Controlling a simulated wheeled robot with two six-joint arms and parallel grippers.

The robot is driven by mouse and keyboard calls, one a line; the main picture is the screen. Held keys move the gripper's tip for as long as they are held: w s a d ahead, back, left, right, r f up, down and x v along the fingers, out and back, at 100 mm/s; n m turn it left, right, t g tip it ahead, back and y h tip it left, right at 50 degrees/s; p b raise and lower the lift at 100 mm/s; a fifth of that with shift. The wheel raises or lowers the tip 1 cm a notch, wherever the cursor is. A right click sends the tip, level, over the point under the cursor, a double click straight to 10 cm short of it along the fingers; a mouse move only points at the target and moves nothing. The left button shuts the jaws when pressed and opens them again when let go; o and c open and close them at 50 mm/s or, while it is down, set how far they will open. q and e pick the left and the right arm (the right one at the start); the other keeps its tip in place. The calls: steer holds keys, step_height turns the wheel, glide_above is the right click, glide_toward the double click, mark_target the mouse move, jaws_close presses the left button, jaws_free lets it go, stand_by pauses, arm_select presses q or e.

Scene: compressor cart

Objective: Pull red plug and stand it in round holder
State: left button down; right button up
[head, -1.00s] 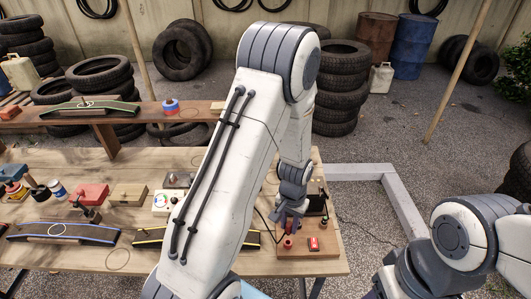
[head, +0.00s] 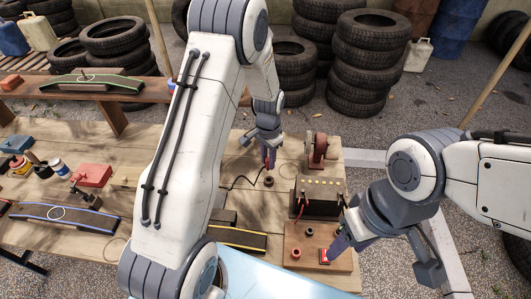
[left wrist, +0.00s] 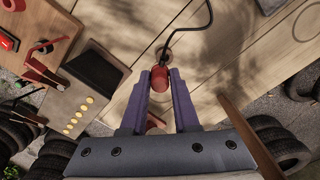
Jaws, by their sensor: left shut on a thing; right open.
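My left gripper (head: 268,160) is shut on the red plug (left wrist: 160,80) and holds it above the wooden bench. A black cable (left wrist: 208,20) runs from the plug. A small dark round holder (head: 268,181) stands on the bench just below the gripper in the head view; I cannot tell the gap between plug and holder. On the wooden panel (head: 305,238) are a red socket (head: 296,253), a dark socket (head: 309,232) and a red switch (head: 325,257). My right gripper (head: 336,248) is open, its fingers right at the switch; contact is unclear.
A dark box with brass terminals (head: 320,186) stands right of the holder, with a red reel-like part (head: 317,150) behind it. My left arm hides the middle of the bench. Several tools and a red box (head: 94,174) lie at the left.

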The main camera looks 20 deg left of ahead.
arm_select(q)
steer(key=shift+m, duration=0.5)
steer(key=shift+w+f+b, duration=0.25)
steer(key=shift+f+b, duration=0.8)
steer(key=shift+f, duration=0.3)
steer(key=shift+w+f+b, duration=0.3)
steer(key=shift+f+b, duration=0.75)
steer(key=shift+f, duration=0.35)
steer(key=shift+w+f+b, duration=0.25)
steer(key=shift+f+b, duration=0.8)
steer(key=shift+f, duration=0.3)
steer(key=shift+a+f, duration=0.1)
steer(key=shift+f, duration=0.45)
steer(key=shift+c, duration=0.5)
jaws_free()
